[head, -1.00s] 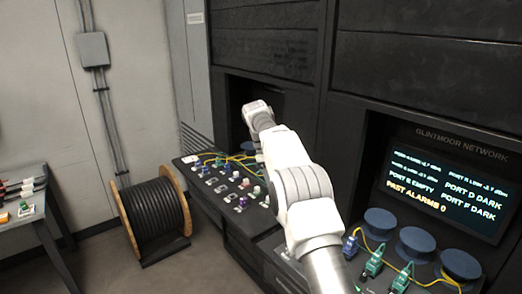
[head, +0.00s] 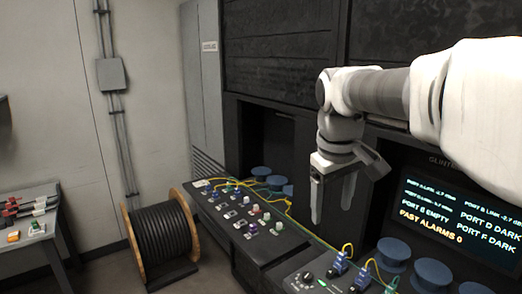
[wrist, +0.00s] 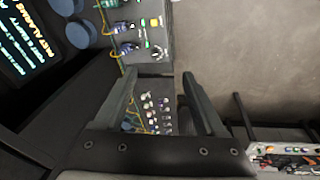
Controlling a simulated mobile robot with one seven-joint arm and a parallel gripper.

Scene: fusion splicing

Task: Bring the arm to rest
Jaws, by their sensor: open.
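My gripper (head: 334,198) hangs from my white and grey arm in the head view, fingers pointing down, in front of the dark cabinet and left of the screen. Its two fingers are spread with nothing between them. In the wrist view my gripper (wrist: 158,95) also shows open and empty. The panel (head: 262,246) with several plugs and knobs lies below and left of the fingers, and the fingers are above it, apart from it.
The screen (head: 445,213) and blue spools (head: 432,272) are at the right. Yellow cables (head: 347,249) loop over the panel's plugs. A cable drum (head: 163,243) stands on the floor at left, near a side table (head: 38,243).

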